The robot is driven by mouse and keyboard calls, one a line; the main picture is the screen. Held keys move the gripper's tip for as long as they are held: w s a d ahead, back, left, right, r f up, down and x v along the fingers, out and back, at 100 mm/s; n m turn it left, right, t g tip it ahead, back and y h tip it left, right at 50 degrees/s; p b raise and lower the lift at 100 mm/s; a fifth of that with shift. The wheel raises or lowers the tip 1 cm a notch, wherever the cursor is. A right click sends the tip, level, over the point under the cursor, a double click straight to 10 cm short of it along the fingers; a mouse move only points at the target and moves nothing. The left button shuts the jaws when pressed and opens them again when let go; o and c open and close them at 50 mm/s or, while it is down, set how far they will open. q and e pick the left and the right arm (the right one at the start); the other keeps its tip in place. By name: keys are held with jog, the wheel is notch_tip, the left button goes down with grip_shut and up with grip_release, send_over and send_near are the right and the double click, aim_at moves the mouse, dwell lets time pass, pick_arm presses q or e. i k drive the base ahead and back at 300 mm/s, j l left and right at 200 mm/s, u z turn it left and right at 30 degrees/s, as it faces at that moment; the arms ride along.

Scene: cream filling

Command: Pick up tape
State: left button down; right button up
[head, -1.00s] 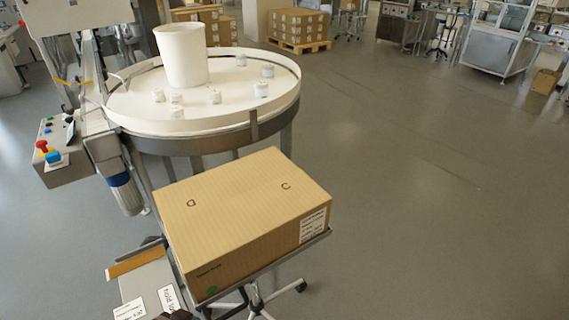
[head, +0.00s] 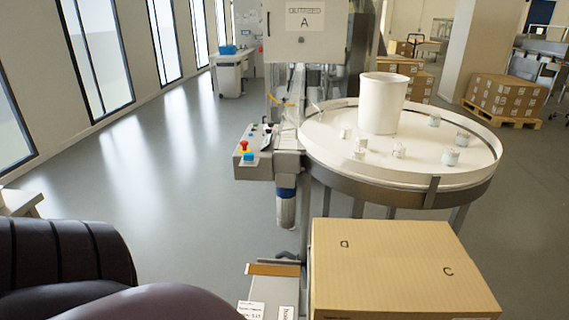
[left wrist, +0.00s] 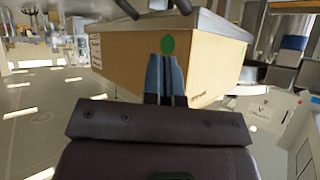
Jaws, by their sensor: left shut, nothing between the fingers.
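I cannot make out any tape for certain in these views. My left gripper (left wrist: 165,60) shows in the left wrist view with its two blue-grey fingers together and nothing between them. Behind the fingertips is a cardboard box (left wrist: 212,62) with a green dot (left wrist: 168,45); I cannot tell how far apart they are. In the head view a large closed cardboard box (head: 395,270) stands at the bottom right. A dark, rounded part of my left arm fills the lower left corner, and the gripper itself is hidden there. My right gripper is in neither view.
A round white turntable (head: 330,151) carries a white bucket (head: 383,104) and several small jars. A grey machine with a control box (head: 252,160) stands left of it. A grey surface with a brown strip (head: 272,269) and labels lies left of the box. Open floor (head: 190,190) is at left.

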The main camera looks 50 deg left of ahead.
aim_at(261, 269)
jog(key=k+j+u, duration=0.1)
jog(key=u, duration=1.55)
